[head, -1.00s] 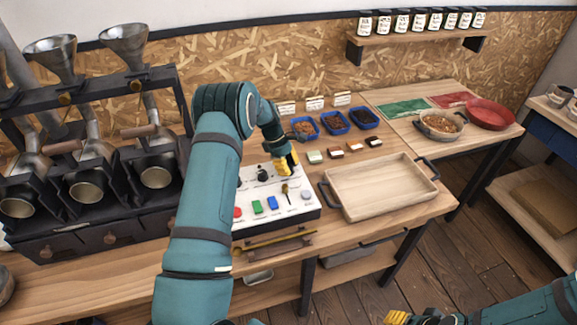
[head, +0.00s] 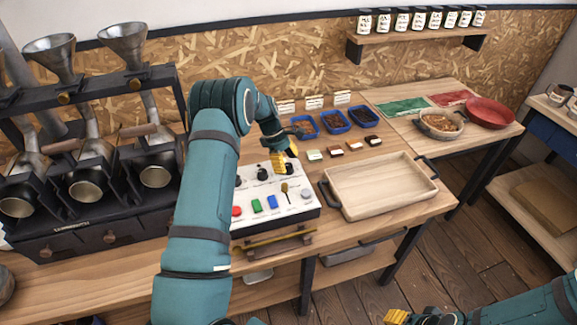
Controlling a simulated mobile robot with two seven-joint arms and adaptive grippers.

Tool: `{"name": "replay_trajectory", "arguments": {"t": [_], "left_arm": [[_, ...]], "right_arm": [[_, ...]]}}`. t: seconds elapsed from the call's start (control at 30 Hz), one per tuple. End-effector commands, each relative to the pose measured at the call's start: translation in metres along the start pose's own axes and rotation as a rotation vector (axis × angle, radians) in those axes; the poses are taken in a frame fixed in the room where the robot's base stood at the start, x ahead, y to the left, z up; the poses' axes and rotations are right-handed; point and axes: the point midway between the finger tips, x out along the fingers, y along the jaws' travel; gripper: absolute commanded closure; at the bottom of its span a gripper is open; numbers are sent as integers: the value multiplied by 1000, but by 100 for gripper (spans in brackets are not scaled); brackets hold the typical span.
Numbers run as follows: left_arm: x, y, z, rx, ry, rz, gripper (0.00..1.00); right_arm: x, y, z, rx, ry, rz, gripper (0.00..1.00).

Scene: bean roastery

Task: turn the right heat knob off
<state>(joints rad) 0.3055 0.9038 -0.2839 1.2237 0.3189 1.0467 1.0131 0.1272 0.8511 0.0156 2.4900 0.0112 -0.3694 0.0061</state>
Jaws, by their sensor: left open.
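The white control panel (head: 300,213) stands on the workbench with a row of black knobs along its back part. The right knob (head: 289,169) shows just below my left gripper (head: 285,157). That gripper has yellow fingers, is open, and points down over the knob. I cannot tell whether the fingers touch the knob, and its exact setting is too small to read. My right gripper (head: 411,317) is low at the bottom edge, partly cut off, away from the panel.
The panel also carries red, green and blue buttons and a small lever (head: 285,189). A wooden tray (head: 380,186) lies to its right. Blue bins (head: 335,121) and small sample blocks stand behind. The roaster row (head: 95,190) stands at the left.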

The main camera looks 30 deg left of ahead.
Motion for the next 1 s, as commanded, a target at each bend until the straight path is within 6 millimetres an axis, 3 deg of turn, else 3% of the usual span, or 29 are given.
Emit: {"name": "replay_trajectory", "arguments": {"t": [0.3, 0.5, 1.0], "left_arm": [[-66, 1, 0, 1, 1, 4, 36], [-93, 0, 0, 0, 0, 0, 36], [-103, -1, 0, 0, -1, -2, 36]], "right_arm": [[0, 0, 0, 0, 0, 0, 53], [0, 0, 0, 0, 0, 0, 53], [0, 0, 0, 0, 0, 0, 53]]}}
